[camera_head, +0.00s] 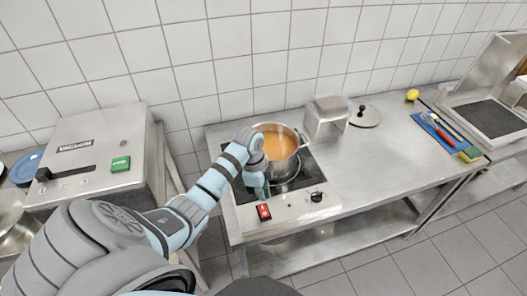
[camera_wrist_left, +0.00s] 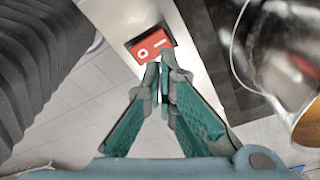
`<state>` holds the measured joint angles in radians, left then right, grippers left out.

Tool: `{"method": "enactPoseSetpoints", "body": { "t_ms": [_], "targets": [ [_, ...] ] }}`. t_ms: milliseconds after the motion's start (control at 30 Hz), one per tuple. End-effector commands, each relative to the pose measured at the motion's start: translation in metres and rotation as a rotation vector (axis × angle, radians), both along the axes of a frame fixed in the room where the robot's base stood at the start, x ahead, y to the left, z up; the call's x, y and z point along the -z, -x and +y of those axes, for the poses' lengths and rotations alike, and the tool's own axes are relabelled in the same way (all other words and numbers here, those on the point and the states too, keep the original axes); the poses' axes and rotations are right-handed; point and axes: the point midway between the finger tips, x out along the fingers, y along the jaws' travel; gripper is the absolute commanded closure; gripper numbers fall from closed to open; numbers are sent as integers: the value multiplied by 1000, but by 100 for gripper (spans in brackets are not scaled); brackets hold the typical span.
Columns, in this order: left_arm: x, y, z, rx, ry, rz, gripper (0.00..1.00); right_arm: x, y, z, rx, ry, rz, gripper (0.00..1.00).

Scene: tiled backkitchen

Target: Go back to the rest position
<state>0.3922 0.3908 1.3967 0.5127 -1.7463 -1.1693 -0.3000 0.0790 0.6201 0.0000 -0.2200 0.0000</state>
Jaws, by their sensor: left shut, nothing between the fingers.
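My left arm reaches in from the left in the head view. My left gripper (camera_head: 262,194) is over the front left of the cooktop (camera_head: 298,190), just behind a red rocker switch (camera_head: 264,212). In the left wrist view the left gripper (camera_wrist_left: 163,72) has its teal fingers shut with nothing between them. Their tips are close to the red switch (camera_wrist_left: 152,42); whether they touch it I cannot tell. My right gripper is in neither view.
A pot (camera_head: 284,147) of orange soup stands on the cooktop beside my left wrist. A black knob (camera_head: 316,196) is on the front panel. A metal box (camera_head: 326,117), a lid (camera_head: 365,115) and a lemon (camera_head: 412,95) are farther right. The vacuum machine (camera_head: 93,155) stands left.

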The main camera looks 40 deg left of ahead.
Motion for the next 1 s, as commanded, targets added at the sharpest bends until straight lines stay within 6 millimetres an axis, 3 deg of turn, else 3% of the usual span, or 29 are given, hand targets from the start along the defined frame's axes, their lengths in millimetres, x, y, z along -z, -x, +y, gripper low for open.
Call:
{"method": "enactPoseSetpoints", "body": {
  "t_ms": [200,733,867,1000],
  "targets": [
    [-19,-1,1,0,-1,-3,100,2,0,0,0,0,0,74],
    [-15,4,-3,-17,-6,-1,100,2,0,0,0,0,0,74],
    [11,37,-21,-143,-44,-8,100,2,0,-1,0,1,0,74],
    [31,90,-47,-372,-71,-50,100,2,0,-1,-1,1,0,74]
  ]
}}
